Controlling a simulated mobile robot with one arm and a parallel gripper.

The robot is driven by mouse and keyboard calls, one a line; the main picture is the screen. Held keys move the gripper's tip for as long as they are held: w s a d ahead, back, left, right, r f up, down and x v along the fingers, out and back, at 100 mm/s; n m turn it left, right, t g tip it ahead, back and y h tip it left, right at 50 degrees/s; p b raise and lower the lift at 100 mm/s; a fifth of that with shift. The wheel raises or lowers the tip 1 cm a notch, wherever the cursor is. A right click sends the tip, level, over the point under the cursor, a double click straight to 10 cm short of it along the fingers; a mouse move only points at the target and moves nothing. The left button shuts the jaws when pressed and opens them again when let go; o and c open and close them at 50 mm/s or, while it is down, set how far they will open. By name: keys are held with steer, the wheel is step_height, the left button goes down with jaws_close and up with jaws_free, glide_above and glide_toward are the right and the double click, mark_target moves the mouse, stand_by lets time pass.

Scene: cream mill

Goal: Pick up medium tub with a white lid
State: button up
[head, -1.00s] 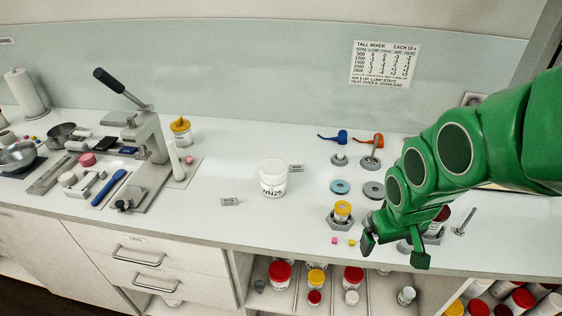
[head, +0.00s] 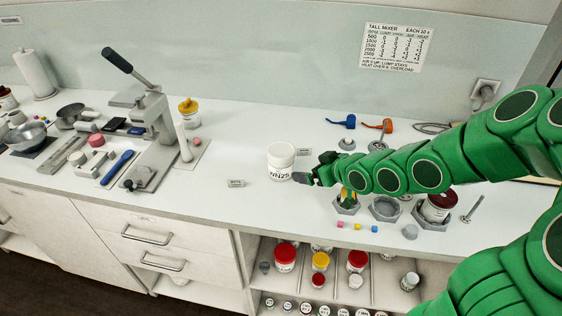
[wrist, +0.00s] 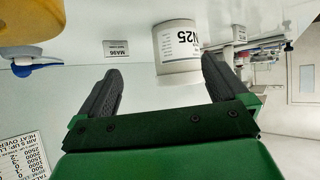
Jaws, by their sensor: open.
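The medium tub with a white lid (head: 281,161) stands upright on the counter, left of my gripper (head: 322,172) in the head view. Its label reads WN25. In the wrist view the tub (wrist: 178,52) is ahead of the fingertips, nearer the right finger. My gripper (wrist: 160,75) is open with nothing between its fingers. The tub looks slightly beyond the fingertips; I cannot tell whether a finger touches it.
A small label card (head: 236,183) lies left of the tub, and an MA96 card (wrist: 117,48) shows in the wrist view. A lever press (head: 150,120) stands further left. Hex holders (head: 386,208) with tubs sit to the right, below my arm.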

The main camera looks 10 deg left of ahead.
mark_target(281, 155)
steer(key=a+y, duration=0.1)
steer(key=a+r+y, duration=0.1)
steer(key=w+a, duration=0.1)
steer(key=a, duration=0.1)
steer(key=shift+r+n+t+y, duration=0.15)
steer(key=shift+n+t+y, duration=0.15)
steer(key=shift+n+y, duration=0.1)
steer(key=shift+x, duration=3.85)
steer(key=c, duration=0.9)
steer(key=shift+r, duration=5)
